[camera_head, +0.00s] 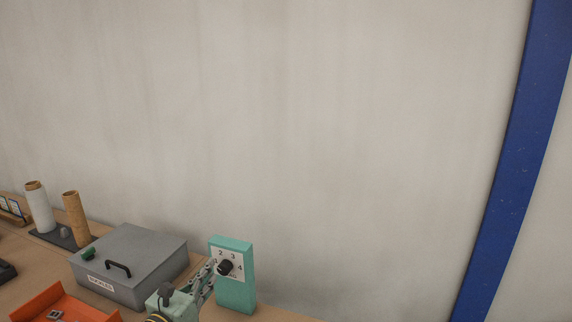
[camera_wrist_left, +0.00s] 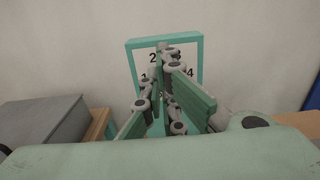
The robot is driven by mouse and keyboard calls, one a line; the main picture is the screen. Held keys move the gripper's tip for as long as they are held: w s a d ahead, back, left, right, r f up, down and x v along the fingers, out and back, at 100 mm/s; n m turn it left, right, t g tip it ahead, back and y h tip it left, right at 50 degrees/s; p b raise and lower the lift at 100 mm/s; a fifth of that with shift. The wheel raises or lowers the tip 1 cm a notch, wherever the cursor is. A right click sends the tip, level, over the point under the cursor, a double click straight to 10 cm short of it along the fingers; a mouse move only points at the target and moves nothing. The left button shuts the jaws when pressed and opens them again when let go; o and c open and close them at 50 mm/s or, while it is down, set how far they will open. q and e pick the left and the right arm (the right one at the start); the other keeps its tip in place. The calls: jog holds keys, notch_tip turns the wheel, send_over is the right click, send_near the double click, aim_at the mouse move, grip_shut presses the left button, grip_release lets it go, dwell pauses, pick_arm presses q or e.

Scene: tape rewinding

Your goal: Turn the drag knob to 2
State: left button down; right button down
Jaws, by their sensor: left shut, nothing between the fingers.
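The drag knob (camera_head: 226,267) is a black round knob on a white dial plate marked with numbers, of which 2, 3 and 4 are readable. The plate is on the front of an upright teal box (camera_head: 237,293), which also shows in the left wrist view (camera_wrist_left: 198,52). Which number the knob points to is too small to tell. My left gripper (camera_head: 213,268) is shut and empty, its tips just left of the knob; I cannot tell whether they touch it. In the left wrist view my gripper (camera_wrist_left: 164,75) covers the middle of the dial and hides the knob. My right gripper is not in view.
A grey lidded box (camera_head: 140,255) with a black handle stands left of the teal box. An orange tray (camera_head: 75,305) is in front of it. A white roll (camera_head: 40,208) and a brown roll (camera_head: 76,218) stand farther left. A bare wall is close behind.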

aim_at(225, 267)
pick_arm(q)
jog(key=x, duration=0.3)
jog(key=shift+w+r, duration=0.1)
jog(key=shift+r, duration=0.1)
jog(key=shift+r, duration=0.1)
dwell(0.5)
jog(key=shift+f+b, duration=0.3)
jog(key=shift+f, duration=0.05)
jog(key=shift+d, duration=0.25)
jog(key=shift+s+d+f+p, duration=0.15)
jog(key=shift+s+d+p, duration=0.1)
jog(key=shift+p, duration=0.25)
jog(key=shift+d+f, duration=0.25)
jog(key=shift+d, duration=0.15)
